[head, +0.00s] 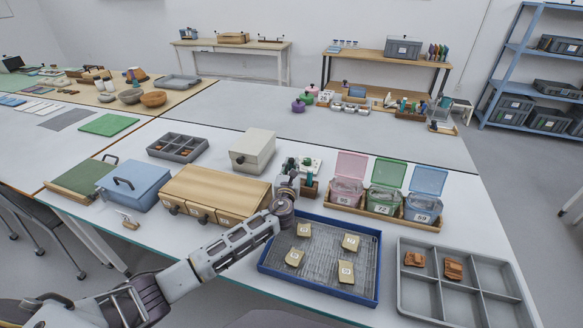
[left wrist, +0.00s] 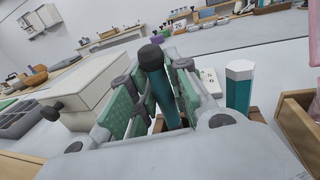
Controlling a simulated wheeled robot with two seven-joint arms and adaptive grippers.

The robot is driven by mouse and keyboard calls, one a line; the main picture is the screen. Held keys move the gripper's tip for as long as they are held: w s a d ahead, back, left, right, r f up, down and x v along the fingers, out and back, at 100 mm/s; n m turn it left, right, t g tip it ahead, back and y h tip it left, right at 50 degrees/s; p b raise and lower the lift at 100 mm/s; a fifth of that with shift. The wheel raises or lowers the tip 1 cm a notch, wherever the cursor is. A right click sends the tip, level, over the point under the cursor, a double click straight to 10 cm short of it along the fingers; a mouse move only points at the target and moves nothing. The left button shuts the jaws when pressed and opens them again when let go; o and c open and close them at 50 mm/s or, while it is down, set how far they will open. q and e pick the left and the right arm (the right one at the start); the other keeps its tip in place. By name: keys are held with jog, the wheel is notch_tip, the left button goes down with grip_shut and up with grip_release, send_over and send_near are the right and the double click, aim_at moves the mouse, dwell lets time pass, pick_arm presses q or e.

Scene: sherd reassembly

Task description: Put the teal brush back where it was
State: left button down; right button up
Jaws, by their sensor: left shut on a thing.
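My left gripper (head: 290,167) is over the table behind the blue tray, beside a small brown holder (head: 309,188). In the left wrist view its green-padded fingers (left wrist: 160,98) are shut on the teal brush (left wrist: 158,80), a teal cylinder with a dark top end, roughly upright and slightly tilted. The brush's lower end is hidden by the gripper, so I cannot tell whether it touches a holder. A second teal piece with a pale hexagonal top (left wrist: 238,88) stands just right of the gripper, in the brown holder. My right gripper is not in view.
The blue tray (head: 262,266) with several tan sherds lies in front. Pink, green and blue lidded bins (head: 387,200) stand right. A wooden drawer box (head: 215,188) and a cream box (head: 252,150) stand left and behind. A grey compartment tray (head: 480,304) is at front right.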

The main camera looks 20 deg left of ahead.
pick_arm(q)
jog(key=shift+f, duration=0.4)
jog(key=c, duration=1.3)
grip_release()
jog(key=shift+o, duration=0.2)
jog(key=shift+s, duration=0.1)
jog(key=s+d, duration=0.2)
jog(key=s, duration=0.9)
jog(key=shift+s, duration=0.3)
